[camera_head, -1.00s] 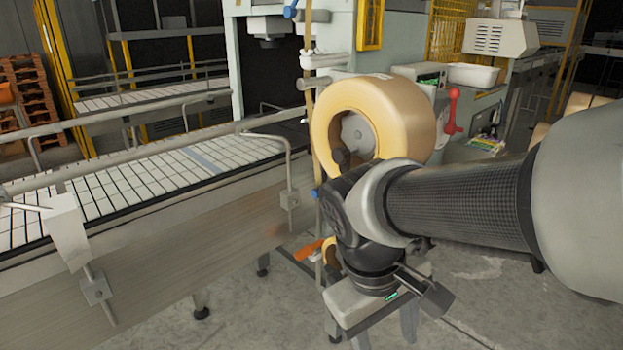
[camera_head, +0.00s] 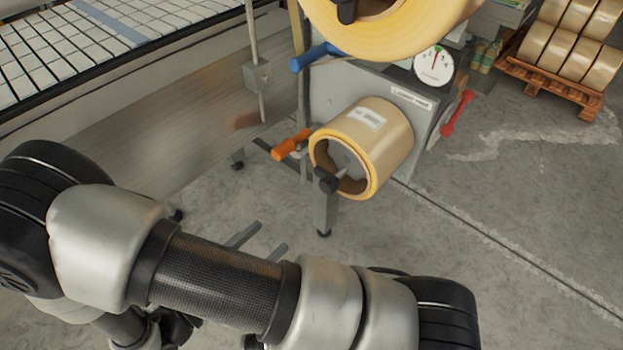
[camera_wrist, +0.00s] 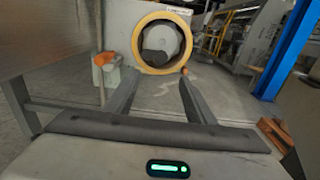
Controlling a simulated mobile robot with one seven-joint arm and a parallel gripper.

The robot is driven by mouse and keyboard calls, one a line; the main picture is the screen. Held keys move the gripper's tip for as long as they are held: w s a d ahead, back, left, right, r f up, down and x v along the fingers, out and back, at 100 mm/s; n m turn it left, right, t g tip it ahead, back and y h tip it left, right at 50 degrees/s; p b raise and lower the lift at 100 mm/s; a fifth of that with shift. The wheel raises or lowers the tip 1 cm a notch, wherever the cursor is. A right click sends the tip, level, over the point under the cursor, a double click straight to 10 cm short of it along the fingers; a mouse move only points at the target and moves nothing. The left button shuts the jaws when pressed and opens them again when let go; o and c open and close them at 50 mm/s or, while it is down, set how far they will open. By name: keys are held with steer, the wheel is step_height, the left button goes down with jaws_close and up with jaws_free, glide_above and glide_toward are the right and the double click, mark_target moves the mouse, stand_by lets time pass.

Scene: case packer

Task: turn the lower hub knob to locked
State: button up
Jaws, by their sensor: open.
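The lower hub knob (camera_head: 327,181) is a black knob on the hub of the lower tape roll (camera_head: 388,140), under the lower head. In the wrist view a dark knob shape (camera_wrist: 153,58) shows inside the yellow-rimmed roll (camera_wrist: 178,24). I cannot read its locked or unlocked position. My gripper (camera_wrist: 160,77) is open and empty, its two fingers pointing towards the roll, apart from the knob. In the head view the grey fingers of my gripper (camera_head: 260,243) show beyond my arm, below and left of the roll. My arm hides the rest of it.
An orange handle (camera_head: 292,145) juts out left of the roll; it also shows in the wrist view (camera_wrist: 104,59). A blue handle (camera_head: 314,56) and larger upper roll (camera_head: 430,28) are above. A dial (camera_head: 433,66) and red lever (camera_head: 457,113) are right. The conveyor (camera_head: 150,110) borders the left.

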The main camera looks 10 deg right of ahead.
mark_target(325, 187)
steer(key=b+x, duration=0.1)
steer(key=x, duration=1.6)
steer(key=shift+d, duration=0.15)
steer(key=c, duration=1)
